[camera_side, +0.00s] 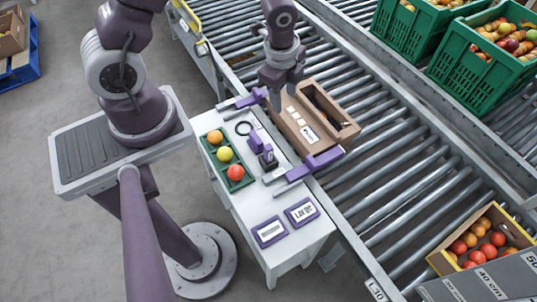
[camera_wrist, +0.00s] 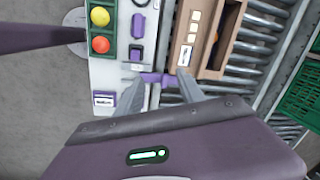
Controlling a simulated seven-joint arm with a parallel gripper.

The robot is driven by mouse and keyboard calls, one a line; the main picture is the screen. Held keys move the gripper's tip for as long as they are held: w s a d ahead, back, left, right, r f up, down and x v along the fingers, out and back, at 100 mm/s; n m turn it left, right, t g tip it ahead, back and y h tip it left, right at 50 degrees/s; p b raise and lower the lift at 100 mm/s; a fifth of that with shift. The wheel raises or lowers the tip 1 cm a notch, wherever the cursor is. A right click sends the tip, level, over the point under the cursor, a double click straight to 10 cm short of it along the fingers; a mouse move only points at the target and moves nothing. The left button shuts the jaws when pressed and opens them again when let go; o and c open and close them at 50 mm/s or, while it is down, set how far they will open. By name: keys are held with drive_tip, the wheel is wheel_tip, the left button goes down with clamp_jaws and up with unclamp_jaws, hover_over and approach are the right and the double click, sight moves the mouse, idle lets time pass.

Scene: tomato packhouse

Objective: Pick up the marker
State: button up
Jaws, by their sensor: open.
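I cannot make out the marker for certain in either view. A long dark purple object (camera_side: 326,102) lies in the deep compartment of the brown box (camera_side: 345,134) on the conveyor; it is too small to identify. The box also shows in the wrist view (camera_wrist: 206,68). My gripper (camera_side: 281,92) is above the left end of the box in the side view, fingers pointing down, open and apparently empty. In the wrist view, a purple bar (camera_wrist: 158,78) shows between its spread fingertips (camera_wrist: 160,82).
The white table (camera_side: 293,250) holds a green tray (camera_side: 245,182) of fruit, a black ring (camera_side: 243,128), a purple-and-black device (camera_side: 262,150) and two purple-framed cards (camera_side: 270,231). Purple bars (camera_side: 310,165) flank the box. Green crates (camera_side: 470,75) stand behind the roller conveyor (camera_side: 385,160).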

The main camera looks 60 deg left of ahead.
sight(268, 147)
drive_tip(key=s+f+m, duration=0.1)
drive_tip(key=f, duration=0.3)
drive_tip(key=s+f+m+g, duration=0.1)
drive_tip(key=s+f+m, duration=0.1)
drive_tip(key=f, duration=0.2)
drive_tip(key=s+d+f+m, duration=0.1)
drive_tip(key=f, duration=0.3)
drive_tip(key=shift+s+f+g+h, duration=0.3)
drive_tip(key=shift+f+h, duration=0.05)
drive_tip(key=shift+h, duration=0.05)
drive_tip(key=f, duration=0.4)
drive_tip(key=a+f, duration=0.1)
drive_tip(key=f, duration=0.1)
drive_tip(key=shift+w+f, duration=0.15)
drive_tip(key=shift+f, duration=0.15)
drive_tip(key=shift+c, duration=0.4)
clamp_jaws()
